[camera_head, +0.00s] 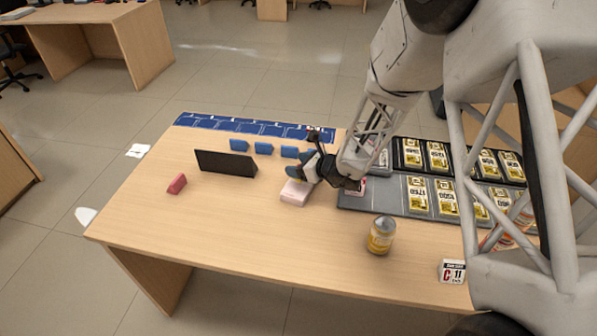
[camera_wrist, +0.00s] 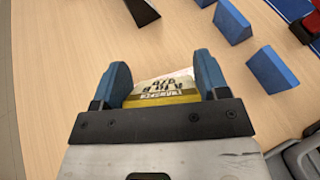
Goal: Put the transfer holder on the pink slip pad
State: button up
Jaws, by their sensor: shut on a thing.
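My gripper (camera_head: 304,172) is low over the middle of the table, at the pink slip pad (camera_head: 295,193). In the wrist view, my gripper's blue fingers (camera_wrist: 160,64) are shut on the transfer holder (camera_wrist: 163,92), a yellow and white piece with dark lettering. In the head view the holder is hidden by the gripper. The pad is a pale pink block, partly covered by the gripper. A pale pink edge shows just behind the holder in the wrist view. I cannot tell whether holder and pad touch.
Grey and black trays (camera_head: 348,201) with several yellow-labelled pieces lie at right. A jar (camera_head: 381,237) and a sign (camera_head: 452,271) stand in front. A black panel (camera_head: 226,163), blue blocks (camera_head: 239,145) and a red block (camera_head: 176,184) are at left. The front left is clear.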

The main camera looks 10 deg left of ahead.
jog(key=shift+f, duration=1.5)
jog(key=o, duration=0.9)
jog(key=shift+f, duration=0.1)
jog(key=v, duration=1.2)
jog(key=shift+s, duration=0.1)
